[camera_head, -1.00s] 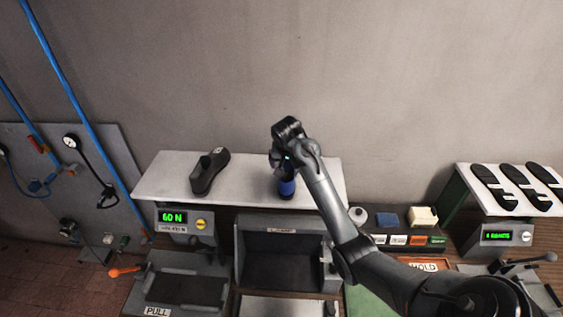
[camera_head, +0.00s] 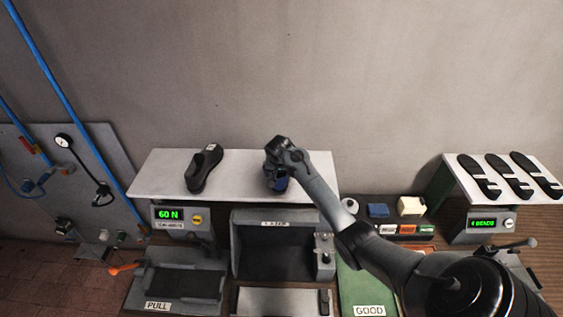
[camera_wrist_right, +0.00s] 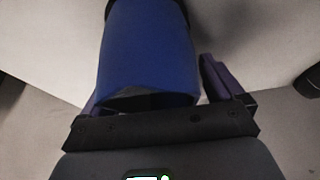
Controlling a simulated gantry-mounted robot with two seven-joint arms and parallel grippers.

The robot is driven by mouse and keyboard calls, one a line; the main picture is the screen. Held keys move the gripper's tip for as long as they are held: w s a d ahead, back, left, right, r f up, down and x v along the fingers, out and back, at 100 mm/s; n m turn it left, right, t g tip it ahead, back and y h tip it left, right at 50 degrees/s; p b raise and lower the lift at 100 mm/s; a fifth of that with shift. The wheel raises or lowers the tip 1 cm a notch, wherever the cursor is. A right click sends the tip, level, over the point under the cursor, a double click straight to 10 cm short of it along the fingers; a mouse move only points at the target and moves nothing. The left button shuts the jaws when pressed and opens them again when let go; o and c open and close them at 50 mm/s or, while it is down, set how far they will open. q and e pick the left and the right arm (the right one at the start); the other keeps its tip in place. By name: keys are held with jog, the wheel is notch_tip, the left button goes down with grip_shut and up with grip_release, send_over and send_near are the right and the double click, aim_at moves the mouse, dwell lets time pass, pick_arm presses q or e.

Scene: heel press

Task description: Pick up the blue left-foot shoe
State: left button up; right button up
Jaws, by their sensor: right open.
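The blue shoe (camera_head: 280,185) stands on the white shelf (camera_head: 240,162) at the back, right of a black shoe (camera_head: 204,168). My right gripper (camera_head: 275,179) is over it and hides most of it in the head view. In the right wrist view the blue shoe (camera_wrist_right: 150,55) lies between the two open fingers of my right gripper (camera_wrist_right: 156,88), one on each side. A narrow gap shows on the right side; on the left I cannot tell whether the finger touches. Which foot the shoe is for cannot be told. My left gripper is out of view.
Below the shelf stand a "60 N" display unit (camera_head: 175,216), a pull station (camera_head: 180,284) and a dark open bin (camera_head: 268,255). Several black soles (camera_head: 512,177) lie on a rack at the right. The shelf between the shoes is clear.

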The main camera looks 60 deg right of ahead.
jog(key=shift+c, duration=0.3)
jog(key=c, duration=0.9)
jog(key=shift+c, duration=1)
jog(key=shift+r, duration=0.15)
